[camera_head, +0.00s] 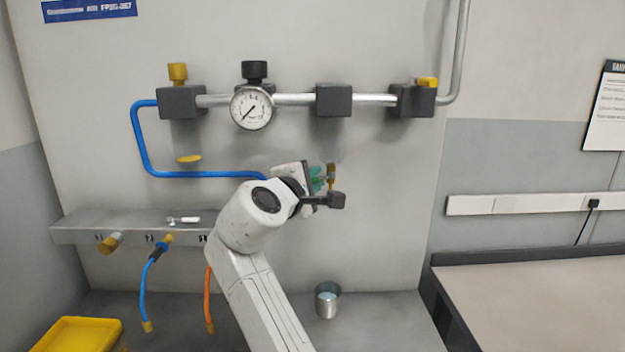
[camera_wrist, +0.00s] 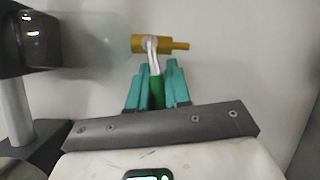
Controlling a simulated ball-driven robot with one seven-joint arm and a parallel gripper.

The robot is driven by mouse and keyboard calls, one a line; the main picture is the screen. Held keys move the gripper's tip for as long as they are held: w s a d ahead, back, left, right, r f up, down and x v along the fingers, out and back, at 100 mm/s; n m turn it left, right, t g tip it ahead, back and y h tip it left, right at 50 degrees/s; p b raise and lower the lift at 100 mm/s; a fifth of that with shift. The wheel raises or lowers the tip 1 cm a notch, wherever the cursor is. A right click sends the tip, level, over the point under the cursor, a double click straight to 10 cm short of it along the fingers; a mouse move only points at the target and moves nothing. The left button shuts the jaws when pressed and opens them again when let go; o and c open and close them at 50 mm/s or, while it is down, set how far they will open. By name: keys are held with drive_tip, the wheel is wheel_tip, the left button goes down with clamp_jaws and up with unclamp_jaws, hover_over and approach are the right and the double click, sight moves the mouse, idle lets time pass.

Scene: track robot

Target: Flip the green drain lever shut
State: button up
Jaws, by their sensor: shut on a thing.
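The green drain lever (camera_wrist: 157,92) stands between the teal fingers of my gripper (camera_wrist: 157,78) in the wrist view. My gripper is shut on it. A silver stem joins the lever to a brass drain valve (camera_wrist: 176,45) just beyond the fingertips. In the head view my gripper (camera_head: 319,180) is below the third dark block of the pipe, beside the brass drain valve (camera_head: 331,172). The lever cannot be made out clearly in the head view, where the gripper covers that area.
A silver pipe with dark blocks (camera_head: 333,100) and a pressure gauge (camera_head: 251,108) runs above. A blue hose (camera_head: 215,174) passes behind my arm. A metal cup (camera_head: 327,300) stands below. A ledge (camera_head: 130,228) with hoses is left. A table (camera_head: 540,290) is right.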

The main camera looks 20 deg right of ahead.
drive_tip(key=shift+r+m+p, duration=0.35)
drive_tip(key=shift+m+p, duration=0.05)
drive_tip(key=shift+p, duration=0.15)
clamp_jaws()
drive_tip(key=shift+a+r+m+y+p, duration=0.1)
drive_tip(key=shift+m+y+p, duration=0.3)
drive_tip(key=shift+m+y, duration=0.25)
drive_tip(key=o, duration=0.7)
unclamp_jaws()
drive_tip(key=shift+c, duration=0.2)
